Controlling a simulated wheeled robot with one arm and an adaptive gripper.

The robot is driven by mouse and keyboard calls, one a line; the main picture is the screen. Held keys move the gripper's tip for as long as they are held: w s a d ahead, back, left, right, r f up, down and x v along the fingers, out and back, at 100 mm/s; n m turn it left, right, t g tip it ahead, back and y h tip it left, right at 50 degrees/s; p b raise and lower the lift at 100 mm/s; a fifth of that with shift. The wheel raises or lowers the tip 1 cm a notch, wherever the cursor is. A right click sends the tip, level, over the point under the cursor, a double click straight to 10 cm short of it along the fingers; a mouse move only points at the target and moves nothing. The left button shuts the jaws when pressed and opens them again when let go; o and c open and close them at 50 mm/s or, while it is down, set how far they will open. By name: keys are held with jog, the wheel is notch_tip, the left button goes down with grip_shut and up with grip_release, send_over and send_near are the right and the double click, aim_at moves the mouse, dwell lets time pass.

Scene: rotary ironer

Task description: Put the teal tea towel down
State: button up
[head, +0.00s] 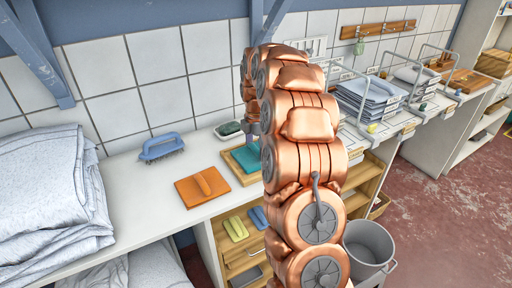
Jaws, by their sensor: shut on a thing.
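My gripper (252,134) shows only as a small grey part pointing down above the towel, mostly hidden behind my arm. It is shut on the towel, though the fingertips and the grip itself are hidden.
Folded white linen (50,190) fills the left. Drawers, folded cloths (370,92) and a grey bucket (369,245) are right.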

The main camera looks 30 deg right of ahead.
aim_at(256, 148)
jog(key=o, duration=0.9)
jog(key=shift+r, duration=0.15)
notch_tip(256, 148, up, 12)
jog(key=b, duration=0.2)
jog(key=shift+a, duration=0.1)
